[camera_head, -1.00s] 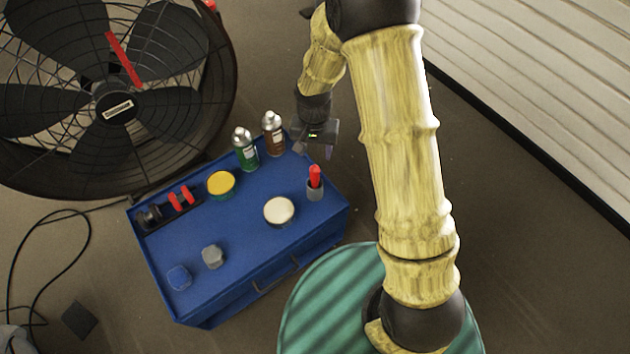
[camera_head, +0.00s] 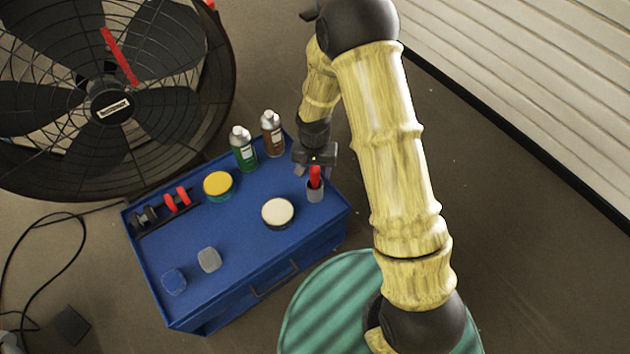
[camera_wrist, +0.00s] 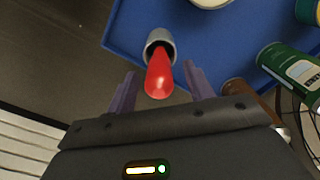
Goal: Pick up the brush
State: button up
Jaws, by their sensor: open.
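The brush (camera_head: 315,180) shows as a red piece standing up out of a small grey cup (camera_head: 314,194) near the right corner of the blue cart top. Its bristles are not visible. In the wrist view the red brush (camera_wrist: 158,80) points toward the camera from the grey cup (camera_wrist: 160,45). My gripper (camera_head: 314,169) is open and empty, just behind the upper part of the brush in the head view. In the wrist view its two fingers (camera_wrist: 160,78) lie on either side of the red part, with a gap on each side.
The blue cart (camera_head: 240,240) also holds a green spray can (camera_head: 243,150), a brown can (camera_head: 272,135), a yellow-topped tin (camera_head: 218,185) and a white-topped tin (camera_head: 278,212). A large fan (camera_head: 110,100) stands at left. A pale slatted wall (camera_head: 540,80) is at right.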

aim_at(315, 182)
notch_tip(315, 182, down, 3)
jog(key=shift+r+b, duration=0.1)
jog(key=shift+b, duration=0.25)
jog(key=c, duration=1.1)
